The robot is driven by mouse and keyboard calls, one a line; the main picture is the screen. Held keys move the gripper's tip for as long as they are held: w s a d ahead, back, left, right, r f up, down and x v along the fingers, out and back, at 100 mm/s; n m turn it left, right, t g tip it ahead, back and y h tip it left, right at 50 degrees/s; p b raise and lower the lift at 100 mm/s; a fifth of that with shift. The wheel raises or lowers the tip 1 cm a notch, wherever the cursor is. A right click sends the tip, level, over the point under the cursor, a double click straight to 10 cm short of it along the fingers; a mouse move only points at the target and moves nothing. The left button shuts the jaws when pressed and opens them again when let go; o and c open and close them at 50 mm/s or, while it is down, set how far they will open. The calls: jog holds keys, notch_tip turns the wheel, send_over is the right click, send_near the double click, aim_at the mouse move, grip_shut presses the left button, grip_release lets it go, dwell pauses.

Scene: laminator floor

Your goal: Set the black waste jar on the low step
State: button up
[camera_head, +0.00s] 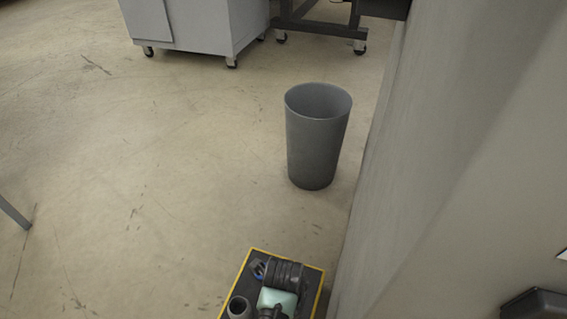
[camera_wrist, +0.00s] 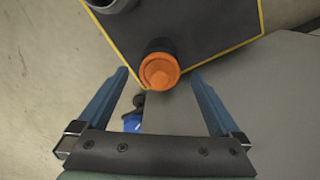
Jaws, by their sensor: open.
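The black waste jar (camera_wrist: 160,46) has an orange lid (camera_wrist: 159,72). In the wrist view it appears to stand upright on the low step (camera_wrist: 215,25), a dark surface with a yellow edge, close to that edge. My gripper (camera_wrist: 158,77) is open. Its blue fingers lie on either side of the jar, with a visible gap on each side. The step's yellow border also shows at the bottom of the head view (camera_head: 320,292). There my own arm and gripper cover much of it, and I cannot make out the orange lid.
A dark grey open container (camera_head: 239,306) stands on the step, left of my arm. A large grey bin (camera_head: 317,140) stands on the floor beyond. A wall-like grey panel (camera_head: 440,150) runs along the right. A wheeled cabinet (camera_head: 200,25) is at the back.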

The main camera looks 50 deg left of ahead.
notch_tip(320, 180, up, 6)
jog(key=p, duration=0.2)
jog(key=shift+f+p, duration=0.1)
jog(key=shift+p, duration=0.3)
